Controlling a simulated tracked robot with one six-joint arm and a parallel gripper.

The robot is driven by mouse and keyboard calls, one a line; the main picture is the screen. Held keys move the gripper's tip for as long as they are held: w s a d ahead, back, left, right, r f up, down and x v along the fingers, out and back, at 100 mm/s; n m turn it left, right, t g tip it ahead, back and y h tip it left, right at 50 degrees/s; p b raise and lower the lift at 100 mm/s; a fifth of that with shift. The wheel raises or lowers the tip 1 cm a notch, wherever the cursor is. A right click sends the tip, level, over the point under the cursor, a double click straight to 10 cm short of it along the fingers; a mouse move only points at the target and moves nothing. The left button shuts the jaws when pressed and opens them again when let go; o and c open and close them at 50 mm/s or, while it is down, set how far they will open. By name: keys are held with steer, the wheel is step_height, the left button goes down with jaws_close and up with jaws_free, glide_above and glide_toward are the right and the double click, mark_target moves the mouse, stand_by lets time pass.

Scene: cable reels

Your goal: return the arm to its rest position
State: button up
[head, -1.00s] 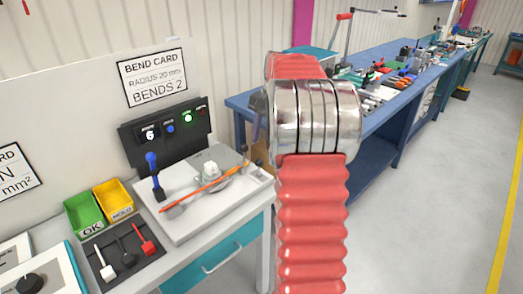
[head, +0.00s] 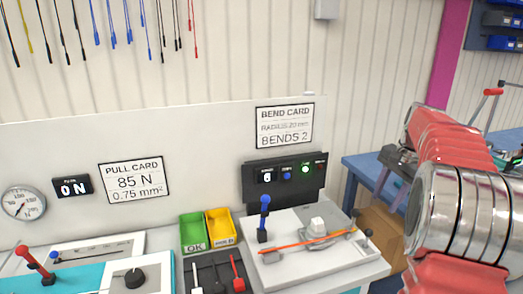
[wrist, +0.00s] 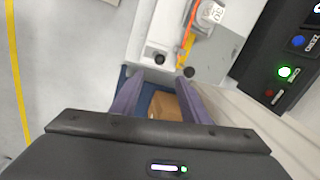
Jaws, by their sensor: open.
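My arm, with a red ribbed sleeve (head: 455,150) and a silver joint (head: 458,212), rises at the right side of the head view. My gripper (wrist: 161,77) shows in the wrist view with its two purple fingers apart and nothing between them. It hangs near the edge of the bend tester's pale plate (wrist: 148,42), with the floor and a cardboard box (wrist: 165,105) below. In the head view the gripper is mostly hidden behind the arm.
The bend tester (head: 285,262) holds an orange cable (head: 300,243). Green (head: 193,232) and yellow (head: 220,226) bins stand to its left. The control box (head: 285,180) has a lit green lamp. A blue bench (head: 362,168) stands behind my arm.

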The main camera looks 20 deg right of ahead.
steer(key=shift+w+d, duration=0.1)
steer(key=s+a+f+n, duration=0.3)
steer(key=a+f, duration=0.1)
steer(key=f, duration=0.1)
steer(key=s+a+n+t, duration=0.1)
steer(key=s+a+n, duration=0.3)
steer(key=a, duration=0.7)
steer(key=s+a+r+n+t, duration=0.1)
steer(key=s+a+n, duration=0.3)
steer(key=s+a, duration=0.4)
steer(key=s+a+r+n+t, duration=0.1)
steer(key=s+a+n, duration=0.3)
steer(key=a, duration=1.1)
steer(key=shift+s+a, duration=0.25)
steer(key=shift+s, duration=0.95)
steer(key=shift+c, duration=0.5)
